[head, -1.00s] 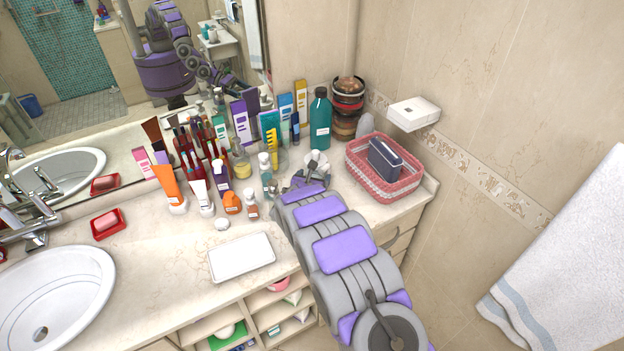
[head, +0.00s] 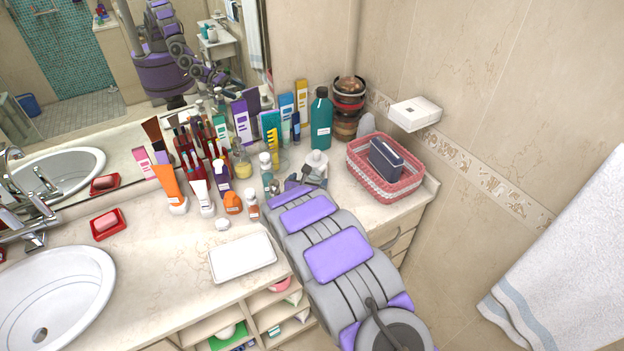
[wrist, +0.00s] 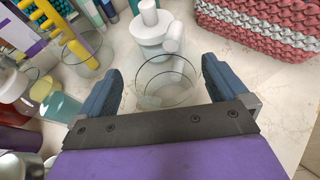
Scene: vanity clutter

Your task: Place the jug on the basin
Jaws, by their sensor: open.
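A clear glass vessel, which looks like the jug (wrist: 165,82), stands on the counter between my gripper's fingers (wrist: 161,68) in the wrist view. The fingers are open, one on each side of it. I cannot tell whether they touch it. In the head view my gripper (head: 308,181) is low at the back right of the counter, and I cannot make out the jug clearly beside it. The white oval basin (head: 60,295) is set in the counter at the far left, under the tap.
A white bottle (wrist: 150,32) stands just behind the jug. A pink woven basket (head: 400,180) is to the right, and a teal bottle (head: 321,120) is behind. Several tubes and bottles crowd the left. A white tray (head: 242,257) lies in front; the counter near the basin is mostly clear.

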